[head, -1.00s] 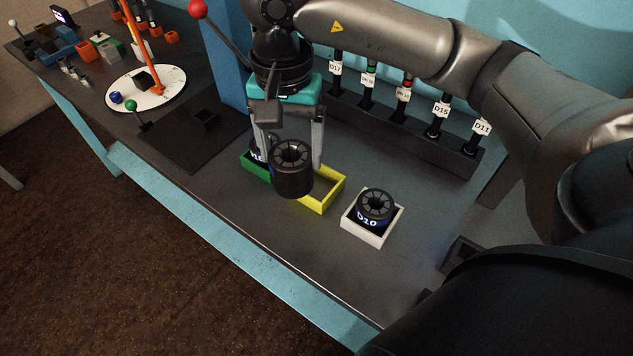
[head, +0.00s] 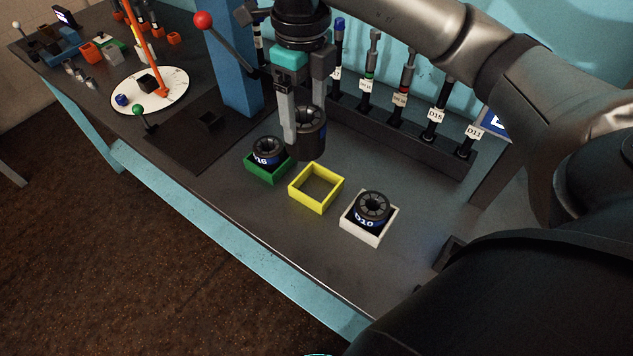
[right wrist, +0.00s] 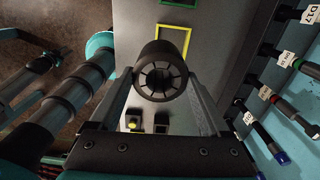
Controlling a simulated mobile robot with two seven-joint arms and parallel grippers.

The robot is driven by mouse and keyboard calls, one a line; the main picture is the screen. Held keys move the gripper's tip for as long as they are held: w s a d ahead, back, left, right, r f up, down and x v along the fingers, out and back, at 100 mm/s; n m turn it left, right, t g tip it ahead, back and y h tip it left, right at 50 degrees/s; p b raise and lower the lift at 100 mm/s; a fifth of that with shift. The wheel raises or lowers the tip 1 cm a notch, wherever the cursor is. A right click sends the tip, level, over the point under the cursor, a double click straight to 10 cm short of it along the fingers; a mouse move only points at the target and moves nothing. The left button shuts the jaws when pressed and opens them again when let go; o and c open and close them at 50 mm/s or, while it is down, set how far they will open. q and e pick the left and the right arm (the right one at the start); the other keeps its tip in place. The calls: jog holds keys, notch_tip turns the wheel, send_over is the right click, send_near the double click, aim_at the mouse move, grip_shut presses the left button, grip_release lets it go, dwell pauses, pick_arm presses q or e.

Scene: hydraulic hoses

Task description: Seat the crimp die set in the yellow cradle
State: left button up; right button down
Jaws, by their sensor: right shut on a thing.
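The crimp die set (head: 312,137) is a dark segmented cylinder; its label is not readable. My right gripper (head: 303,138) is shut on it and holds it above the bench, behind the yellow cradle. The die set (right wrist: 161,75) also shows between the fingers in the right wrist view, its slotted end face toward the camera. The yellow cradle (head: 304,200) is an empty, open square frame on the bench, between a green and a white cradle. Its yellow rim (right wrist: 172,28) also shows beyond the die set in the right wrist view. My left gripper is not in view.
The green cradle (head: 264,176) holds a die marked 16 (head: 267,152). The white cradle (head: 362,233) holds a die marked D10 (head: 372,207). A rack (head: 425,148) of tagged hoses stands behind; a blue post (head: 233,70) and red-knobbed lever (head: 204,20) stand left.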

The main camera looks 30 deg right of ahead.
jog(key=m, duration=0.2)
jog(key=d+r+m+p, duration=0.1)
jog(key=m, duration=0.2)
jog(key=w+r+m, duration=0.1)
jog(key=m, duration=0.1)
jog(key=shift+d+m, duration=0.35)
jog(key=shift+m, duration=0.05)
jog(key=m, duration=0.4)
jog(key=d+r+m+p, duration=0.1)
jog(key=shift+w+m, duration=0.15)
jog(key=shift+m, duration=0.25)
notch_tip(320, 180, down, 20)
jog(key=b, duration=0.3)
grip_release()
jog(key=shift+f, duration=0.1)
